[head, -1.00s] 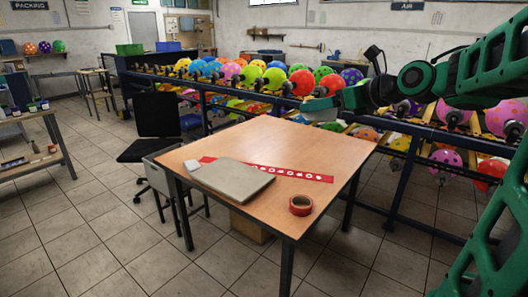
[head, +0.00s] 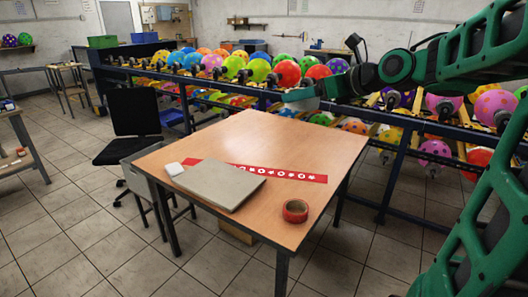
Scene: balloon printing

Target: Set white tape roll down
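My gripper (head: 301,97) is at the end of my green arm, above the far right edge of the wooden table (head: 262,140). It is small and seen from the side against the balloon rack, so its fingers and anything between them cannot be made out. A red tape roll (head: 295,211) lies flat near the table's front right corner. A grey closed laptop-like slab (head: 215,184), a small white object (head: 174,169) and a red strip with white marks (head: 290,175) lie on the table.
A rack of colourful balloons (head: 285,75) runs behind the table. A bench (head: 31,147) is at the left edge. The table's far half is bare.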

